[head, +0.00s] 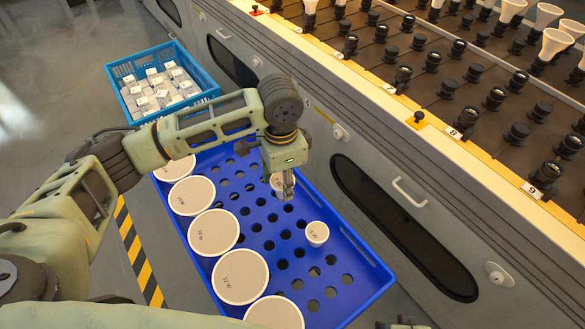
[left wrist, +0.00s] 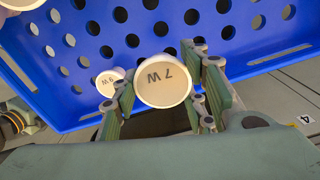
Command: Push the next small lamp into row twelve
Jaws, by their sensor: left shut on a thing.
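My left gripper (head: 284,190) is over the blue tray (head: 372,268), its fingers pointing down. It is shut on a small white round lamp marked 7 W (left wrist: 163,80), which sits between the fingers (left wrist: 160,100) in the left wrist view. In the head view this lamp (head: 275,183) is partly hidden by the fingers. Another small lamp (head: 317,233) stands in the tray to the right, apart from the gripper; it also shows in the left wrist view (left wrist: 108,82). Row labels 8 and 9 show on the bench edge; I see no label for row twelve.
Several large white lamps (head: 240,277) line the tray's left side. A lighter blue crate (head: 206,80) with small white boxes stands behind. The bench (head: 420,125) on the right carries rows of black sockets (head: 516,134), some with white lamps (head: 553,43). Its cabinet front has handles.

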